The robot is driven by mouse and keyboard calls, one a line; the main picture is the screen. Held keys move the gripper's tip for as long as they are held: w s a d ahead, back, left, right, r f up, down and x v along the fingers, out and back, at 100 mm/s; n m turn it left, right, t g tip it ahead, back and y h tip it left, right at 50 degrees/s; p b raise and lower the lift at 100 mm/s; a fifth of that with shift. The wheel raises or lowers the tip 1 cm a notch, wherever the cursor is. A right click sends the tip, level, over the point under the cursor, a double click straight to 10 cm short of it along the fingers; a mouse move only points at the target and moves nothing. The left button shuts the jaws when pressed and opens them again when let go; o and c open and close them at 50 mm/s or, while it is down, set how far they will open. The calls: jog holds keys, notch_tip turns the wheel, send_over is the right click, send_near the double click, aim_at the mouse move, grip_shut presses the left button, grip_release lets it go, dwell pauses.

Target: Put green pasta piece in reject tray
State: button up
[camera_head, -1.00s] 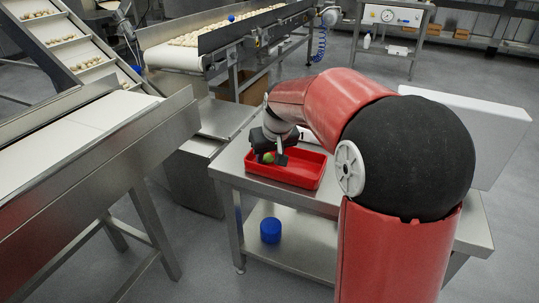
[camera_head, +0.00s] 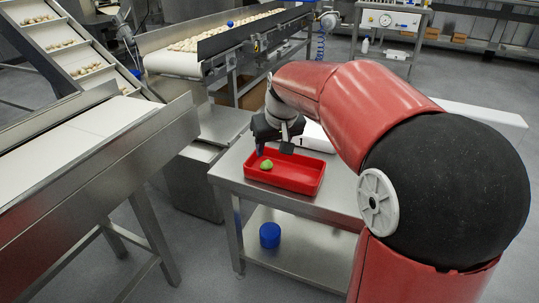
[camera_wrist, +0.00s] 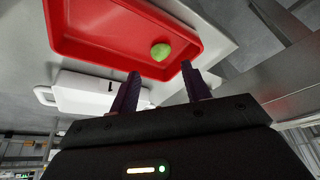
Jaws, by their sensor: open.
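The green pasta piece (camera_head: 266,164) lies in the red reject tray (camera_head: 300,187), toward its left end. In the wrist view the green piece (camera_wrist: 161,51) rests on the floor of the red tray (camera_wrist: 85,45), near a corner. My gripper (camera_head: 273,151) is above the back left of the tray, with its fingers apart. In the wrist view my gripper's two fingers (camera_wrist: 162,80) are open and nothing is between them. The green piece is clear of the fingers.
The tray stands on a steel table (camera_head: 232,172) with a lower shelf holding a blue container (camera_head: 270,235). A white object (camera_wrist: 97,95) lies beside the tray. A conveyor with pasta pieces (camera_head: 215,42) runs behind, and a white-belted conveyor (camera_head: 75,145) stands at left.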

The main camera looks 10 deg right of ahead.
jog(key=s+r, duration=0.4)
jog(key=s, duration=1)
jog(key=s+f, duration=0.3)
jog(key=s, duration=0.3)
jog(key=s+f+m+t, duration=0.1)
jog(key=s+f, duration=0.2)
jog(key=s, duration=0.3)
jog(key=shift+s+d+f+m+h, duration=0.2)
jog(key=shift+d+f+m+h, duration=0.1)
jog(key=shift+d+h, duration=0.15)
